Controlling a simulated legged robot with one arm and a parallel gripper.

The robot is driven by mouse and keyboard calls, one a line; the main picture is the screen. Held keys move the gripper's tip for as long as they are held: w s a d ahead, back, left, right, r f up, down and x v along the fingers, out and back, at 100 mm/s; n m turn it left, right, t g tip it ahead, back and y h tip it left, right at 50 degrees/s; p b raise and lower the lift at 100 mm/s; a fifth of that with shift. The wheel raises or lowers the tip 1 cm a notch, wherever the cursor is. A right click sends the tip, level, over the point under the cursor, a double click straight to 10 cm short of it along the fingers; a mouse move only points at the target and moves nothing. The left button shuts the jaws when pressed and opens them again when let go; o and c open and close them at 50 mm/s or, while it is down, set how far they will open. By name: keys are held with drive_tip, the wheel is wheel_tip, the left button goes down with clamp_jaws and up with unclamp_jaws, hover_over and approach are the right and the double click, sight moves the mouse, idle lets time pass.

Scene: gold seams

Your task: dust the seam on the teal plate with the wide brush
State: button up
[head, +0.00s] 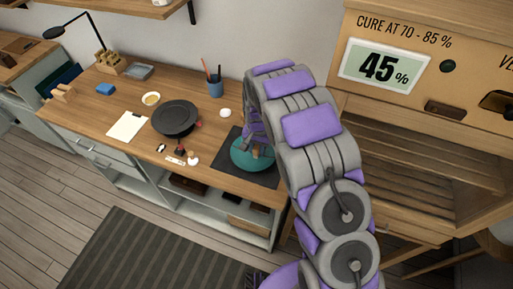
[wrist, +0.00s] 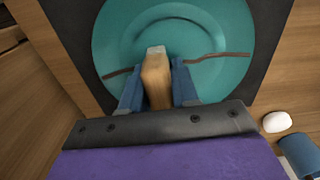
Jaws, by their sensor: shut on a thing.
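The teal plate (head: 248,158) lies on a dark mat (head: 262,176) at the right end of the workbench. In the wrist view the plate (wrist: 108,40) fills the upper middle, with a dark brown, wavy seam (wrist: 218,56) running across it from left to right. My gripper (wrist: 157,88) is shut on the wide brush (wrist: 155,72), a wooden body with a pale tip, over the plate. The brush hides the middle of the seam. I cannot tell whether its tip touches the plate. In the head view my arm hides part of the plate and the brush.
A black round turntable (head: 174,117) stands left of the mat. Paper (head: 127,126), a small bowl (head: 151,98), a pencil cup (head: 214,86) and small items share the bench. A cabinet with a 45% display (head: 383,68) stands to the right.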

drive_tip(key=shift+s+a, duration=0.15)
drive_tip(key=shift+s, duration=0.2)
drive_tip(key=shift+w+d+p, duration=0.2)
drive_tip(key=shift+w+p, duration=0.25)
drive_tip(key=shift+w, duration=0.1)
drive_tip(key=shift+s+a, duration=0.15)
drive_tip(key=shift+s, duration=0.35)
drive_tip(key=shift+w, duration=0.2)
drive_tip(key=shift+s+p, duration=0.15)
drive_tip(key=shift+p, duration=0.2)
drive_tip(key=shift+s, duration=0.1)
